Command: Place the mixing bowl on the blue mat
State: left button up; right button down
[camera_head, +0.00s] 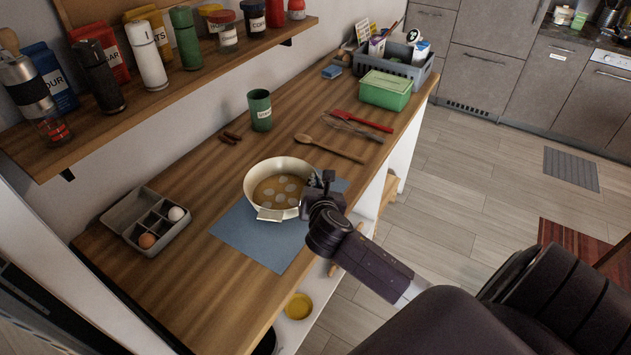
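The cream mixing bowl (261,190) is upright, with a brownish liquid and several pale round pieces inside. It is over the upper part of the blue mat (245,240), which lies on the wooden counter. I cannot tell whether the bowl's base rests on the mat or hangs just above it. My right gripper (319,186) is at the bowl's right rim. Its fingers are dark and partly hidden, so I cannot tell if they are closed on the rim. My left gripper is not in view.
A grey egg box (146,222) is left of the mat. A green cup (260,110), wooden spoon (330,149), red utensil (362,121) and green box (385,90) are farther back on the counter (190,280). A shelf of jars (150,102) overhangs at upper left.

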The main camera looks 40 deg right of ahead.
jog(key=shift+r, duration=0.1)
jog(key=c, duration=2.7)
grip_release()
jog(key=o, duration=0.5)
jog(key=shift+o, duration=0.2)
jog(key=v, duration=1.2)
jog(key=shift+b, duration=0.4)
